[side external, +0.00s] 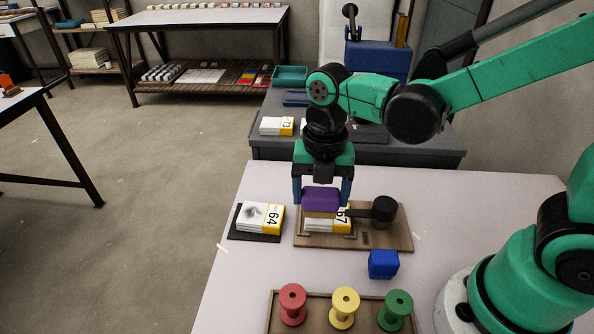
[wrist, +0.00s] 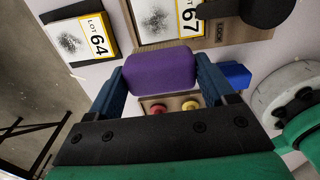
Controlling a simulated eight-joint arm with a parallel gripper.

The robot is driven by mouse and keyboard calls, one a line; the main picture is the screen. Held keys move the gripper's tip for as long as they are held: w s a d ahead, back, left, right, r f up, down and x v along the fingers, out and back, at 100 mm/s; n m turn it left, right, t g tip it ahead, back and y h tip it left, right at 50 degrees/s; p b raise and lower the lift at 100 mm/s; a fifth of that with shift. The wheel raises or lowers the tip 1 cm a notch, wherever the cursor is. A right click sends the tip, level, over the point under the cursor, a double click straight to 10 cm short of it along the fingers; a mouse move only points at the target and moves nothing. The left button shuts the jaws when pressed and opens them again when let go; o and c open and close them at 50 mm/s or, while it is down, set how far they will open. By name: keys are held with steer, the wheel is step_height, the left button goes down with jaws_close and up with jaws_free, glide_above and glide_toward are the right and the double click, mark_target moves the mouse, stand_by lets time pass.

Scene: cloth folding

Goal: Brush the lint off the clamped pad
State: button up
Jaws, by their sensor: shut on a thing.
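My gripper (side external: 322,192) is shut on a purple block (side external: 321,200), which also shows between the blue fingers in the wrist view (wrist: 160,72). A second pad, LOT 64 (side external: 260,217), lies left on a dark plate and also carries grey specks.
A blue block (side external: 383,264) sits just in front of the board. A brown tray (side external: 272,318) at the front holds red (side external: 292,305), yellow (side external: 345,307) and green (side external: 398,308) spools. Another pad (side external: 276,126) lies on the grey bench behind. The table's left front is clear.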

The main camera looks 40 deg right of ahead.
step_height(320, 180, down, 3)
steer(key=shift+r, duration=0.2)
steer(key=shift+w+d+f, duration=0.15)
steer(key=shift+w+f, duration=0.05)
steer(key=shift+f, duration=0.1)
steer(key=shift+w+d+r, duration=0.15)
steer(key=shift+w+d, duration=1.7)
steer(key=shift+d, duration=0.05)
steer(key=shift+s+a+r, duration=0.2)
steer(key=shift+s+a, duration=1.95)
steer(key=shift+w+d+r, duration=0.15)
steer(key=shift+w+d, duration=1.95)
steer(key=shift+w, duration=0.1)
steer(key=s+a, duration=0.4)
steer(key=shift+r, duration=0.2)
steer(key=shift+s+a+r, duration=0.1)
steer(key=shift+s+r, duration=0.05)
steer(key=shift+r, duration=3.15)
